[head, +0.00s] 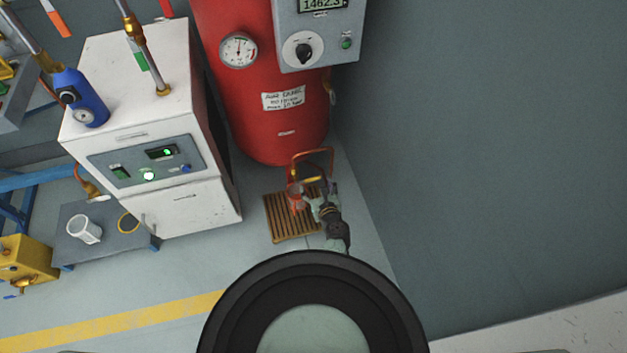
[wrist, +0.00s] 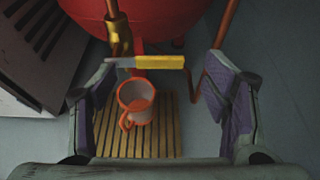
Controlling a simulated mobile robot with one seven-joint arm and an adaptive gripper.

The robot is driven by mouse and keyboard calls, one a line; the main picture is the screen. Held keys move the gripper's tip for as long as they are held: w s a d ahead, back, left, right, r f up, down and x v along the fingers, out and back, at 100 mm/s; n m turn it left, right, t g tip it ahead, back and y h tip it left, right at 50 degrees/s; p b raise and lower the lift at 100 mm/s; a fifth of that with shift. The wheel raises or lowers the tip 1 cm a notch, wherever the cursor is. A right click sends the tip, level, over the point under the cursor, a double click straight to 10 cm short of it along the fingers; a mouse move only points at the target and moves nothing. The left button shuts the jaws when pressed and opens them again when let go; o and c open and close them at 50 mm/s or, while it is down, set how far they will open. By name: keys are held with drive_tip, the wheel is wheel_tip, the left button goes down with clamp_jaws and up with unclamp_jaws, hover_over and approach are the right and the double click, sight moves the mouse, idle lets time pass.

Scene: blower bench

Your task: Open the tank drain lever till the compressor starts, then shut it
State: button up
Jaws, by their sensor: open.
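The red tank (head: 270,90) stands against the wall, with a pressure gauge (head: 238,49) on its front. The drain lever has a yellow handle (wrist: 158,62) and lies crosswise below the tank in the wrist view; it shows small in the head view (head: 305,179). My gripper (wrist: 158,78) is open and empty, one finger to each side, with the lever ahead between the fingertips. I cannot tell whether either finger touches it. In the head view my gripper (head: 314,197) is low in front of the tank. A control box (head: 320,30) on the tank shows 1462.3 and a green button or lamp.
An orange cup (wrist: 136,104) stands on a slatted wooden mat (wrist: 165,135) below the lever. Copper pipe (wrist: 228,22) runs close by on the right. A white cabinet (head: 140,120) stands left of the tank. The grey wall (head: 490,150) bounds the right.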

sight(313, 178)
drive_tip(key=shift+b+x, duration=0.4)
drive_tip(key=shift+x, duration=1.8)
drive_tip(key=shift+c, duration=0.3)
clamp_jaws()
